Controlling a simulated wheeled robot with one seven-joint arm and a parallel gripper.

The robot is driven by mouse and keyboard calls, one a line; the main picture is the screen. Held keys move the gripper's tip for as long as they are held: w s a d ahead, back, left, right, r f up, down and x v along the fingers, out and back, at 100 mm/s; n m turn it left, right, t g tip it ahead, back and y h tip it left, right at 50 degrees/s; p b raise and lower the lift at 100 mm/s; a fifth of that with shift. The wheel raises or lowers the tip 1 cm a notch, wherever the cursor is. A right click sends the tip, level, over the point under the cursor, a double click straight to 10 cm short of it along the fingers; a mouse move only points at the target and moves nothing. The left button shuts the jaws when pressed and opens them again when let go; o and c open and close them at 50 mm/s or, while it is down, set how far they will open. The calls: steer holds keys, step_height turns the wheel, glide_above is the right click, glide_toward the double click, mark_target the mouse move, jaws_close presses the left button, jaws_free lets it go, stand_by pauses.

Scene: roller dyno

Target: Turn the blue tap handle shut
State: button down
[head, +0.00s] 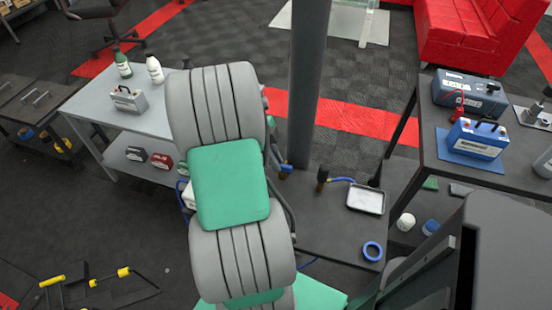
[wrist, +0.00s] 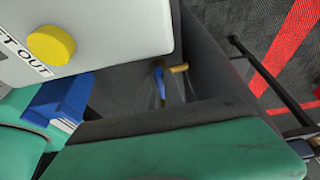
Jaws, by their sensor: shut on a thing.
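The blue tap handle (wrist: 159,82) shows small near the middle of the wrist view, beside a brass fitting (wrist: 178,68). My gripper (wrist: 168,90) is at the handle and shut on it; the fingers are small and dim, so the exact hold is hard to see. In the head view my large grey and green arm hides the gripper. A small blue and brass fitting (head: 286,170) shows just right of the arm, by the grey post. How far the handle is turned cannot be told.
A white box with a yellow knob (wrist: 50,43) fills the wrist view's upper left. A low dark bench (head: 330,225) holds a second brass fitting with a blue hose (head: 340,180), a tray (head: 366,199) and a blue ring (head: 372,251). A grey post (head: 305,85) stands behind.

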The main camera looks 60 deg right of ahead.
steer(key=shift+d+r, duration=0.1)
steer(key=shift+d, duration=0.05)
steer(key=c, duration=1.6)
jaws_free()
steer(key=shift+w+d, duration=0.1)
steer(key=shift+c, duration=0.2)
steer(key=shift+o, duration=1)
steer(key=p+v, duration=0.1)
steer(key=v, duration=0.6)
steer(key=shift+r+p, duration=0.35)
steer(key=shift+r, duration=0.05)
steer(key=shift+w, duration=0.2)
